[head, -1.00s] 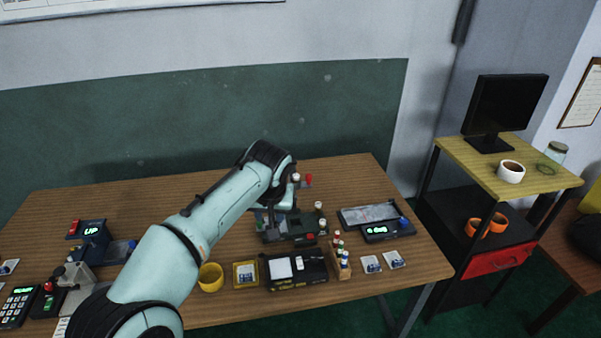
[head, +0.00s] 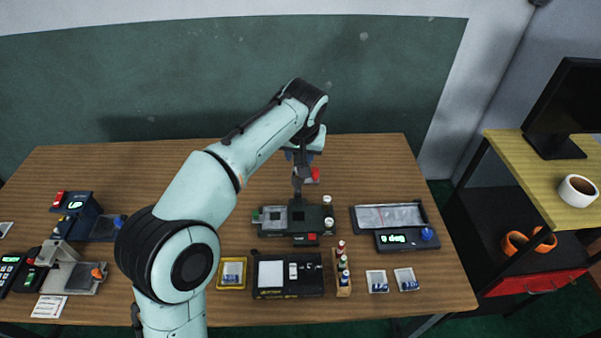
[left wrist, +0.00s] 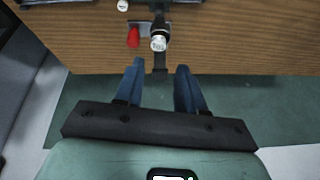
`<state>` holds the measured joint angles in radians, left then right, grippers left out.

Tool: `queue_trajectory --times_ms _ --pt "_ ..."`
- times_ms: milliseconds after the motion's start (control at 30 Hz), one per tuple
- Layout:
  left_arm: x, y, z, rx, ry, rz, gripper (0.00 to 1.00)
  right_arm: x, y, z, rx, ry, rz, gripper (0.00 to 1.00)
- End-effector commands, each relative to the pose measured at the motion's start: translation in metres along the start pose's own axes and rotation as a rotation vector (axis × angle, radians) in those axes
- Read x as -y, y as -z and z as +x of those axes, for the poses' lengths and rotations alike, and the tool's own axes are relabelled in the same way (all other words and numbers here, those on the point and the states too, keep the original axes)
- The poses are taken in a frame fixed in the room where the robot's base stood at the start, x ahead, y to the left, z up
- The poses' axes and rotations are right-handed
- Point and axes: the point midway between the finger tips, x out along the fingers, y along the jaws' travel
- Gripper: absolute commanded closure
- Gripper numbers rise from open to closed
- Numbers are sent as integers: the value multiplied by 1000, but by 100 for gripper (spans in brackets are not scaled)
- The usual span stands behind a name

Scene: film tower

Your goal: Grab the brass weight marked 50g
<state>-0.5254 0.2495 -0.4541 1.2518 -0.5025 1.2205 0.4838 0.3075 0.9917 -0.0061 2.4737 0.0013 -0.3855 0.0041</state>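I cannot make out a brass weight marked 50g in either view. My left gripper (head: 299,190) points down over the back middle of the table. In the left wrist view its two blue fingers (left wrist: 158,75) are apart with nothing gripped between them. Just beyond the fingertips is an upright piece with a pale round top (left wrist: 158,43) bearing small marks I cannot read. A red piece (left wrist: 133,37) is beside it, and also shows in the head view (head: 313,174). My right gripper is not in view.
On the wooden table (head: 375,165) are a dark device (head: 300,217), two white-topped pieces, a digital scale (head: 405,240), a grey tray (head: 390,216), a vial rack (head: 343,280) and a black-yellow box (head: 288,275). A shelf (head: 540,150) stands right. The table's back right is clear.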

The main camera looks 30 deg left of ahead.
Motion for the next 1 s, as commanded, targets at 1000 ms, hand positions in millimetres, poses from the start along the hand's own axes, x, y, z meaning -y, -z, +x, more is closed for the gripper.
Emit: queue_trajectory --times_ms 1000 --pt "-2 0 88 -1 -1 0 74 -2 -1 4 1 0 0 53"
